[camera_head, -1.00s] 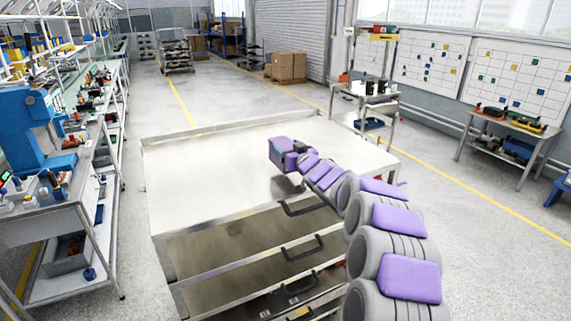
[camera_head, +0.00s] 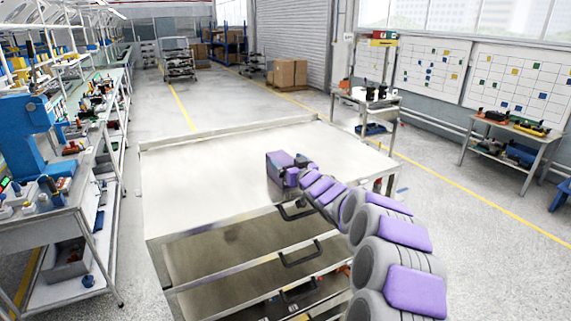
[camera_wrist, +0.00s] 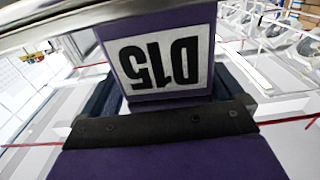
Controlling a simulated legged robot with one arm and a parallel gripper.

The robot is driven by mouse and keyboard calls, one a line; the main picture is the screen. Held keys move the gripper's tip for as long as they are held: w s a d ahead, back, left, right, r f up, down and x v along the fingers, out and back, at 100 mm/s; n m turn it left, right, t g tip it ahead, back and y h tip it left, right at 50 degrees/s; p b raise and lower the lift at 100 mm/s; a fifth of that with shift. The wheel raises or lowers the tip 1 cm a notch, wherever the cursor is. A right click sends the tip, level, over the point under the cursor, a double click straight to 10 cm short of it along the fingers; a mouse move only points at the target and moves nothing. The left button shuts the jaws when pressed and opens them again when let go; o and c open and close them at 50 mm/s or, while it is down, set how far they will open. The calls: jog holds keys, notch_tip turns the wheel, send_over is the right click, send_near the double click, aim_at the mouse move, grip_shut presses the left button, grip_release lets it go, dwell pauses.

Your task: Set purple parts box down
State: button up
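The purple parts box (camera_head: 275,168) is at the right part of the white cart top (camera_head: 205,185), near its front edge. In the wrist view the box (camera_wrist: 102,36) fills the upper middle, with a white label reading D15 upside down. My gripper (camera_head: 293,172) is shut on the box, with a dark finger along each side of it in the wrist view. The box is at or very close to the cart top. I cannot tell whether its base touches, as a metal edge crosses its base end in the wrist view.
The cart top is bare to the left of the box. Below its front edge are drawers with dark handles (camera_head: 302,252). A workbench (camera_head: 60,200) stands at the left. A small shelf cart (camera_head: 366,100) stands behind at the right.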

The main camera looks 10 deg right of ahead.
jog(key=shift+o, duration=0.4)
jog(key=shift+d, duration=0.15)
jog(key=shift+a+r, duration=0.1)
jog(key=shift+a, duration=0.3)
jog(key=shift+s+b, duration=0.4)
jog(key=shift+s, duration=0.15)
jog(key=b+v, duration=0.2)
jog(key=v, duration=0.9)
jog(key=shift+b, duration=0.4)
jog(key=shift+d, duration=0.15)
